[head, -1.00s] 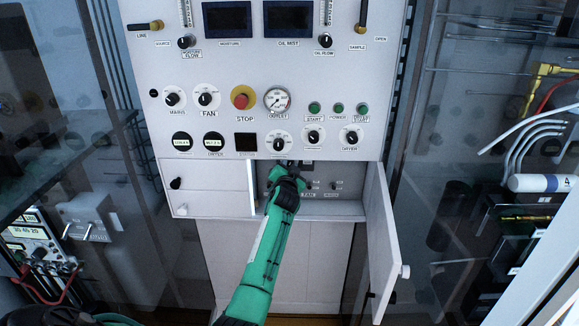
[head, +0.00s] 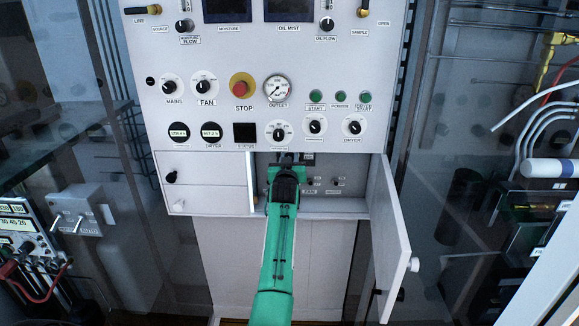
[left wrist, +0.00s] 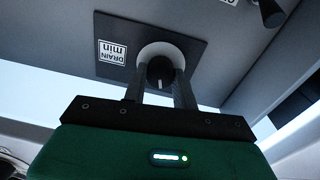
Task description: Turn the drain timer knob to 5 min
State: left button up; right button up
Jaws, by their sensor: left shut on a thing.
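The drain timer knob (left wrist: 160,71) is a black knob on a white round dial, in the left wrist view. Its white pointer line points down in that picture. A "DRAIN min" label (left wrist: 112,52) sits beside it on a dark plate (left wrist: 120,79). My left gripper (left wrist: 162,80) is shut on the knob, one finger on each side. The dial's scale marks cannot be read. In the head view my left gripper (head: 287,163) reaches into the open compartment under the panel and hides the knob. My right gripper is not in view.
The compartment's white door (head: 390,235) stands open to the right of my arm. A closed drawer front (head: 208,188) is on the left. Small switches (head: 323,183) sit inside, right of the gripper. The panel (head: 225,65) with knobs, buttons and gauges is above.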

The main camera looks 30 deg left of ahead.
pick_arm(q)
jog(key=n+b, duration=0.1)
jog(key=n, duration=0.2)
jog(key=shift+n, duration=0.4)
jog(key=shift+n+y, duration=0.3)
jog(key=shift+n, duration=0.9)
jog(key=shift+n+b, duration=0.3)
jog(key=shift+n, duration=0.8)
jog(key=o, duration=1)
jog(key=shift+s+f, duration=0.1)
jog(key=shift+f, duration=0.05)
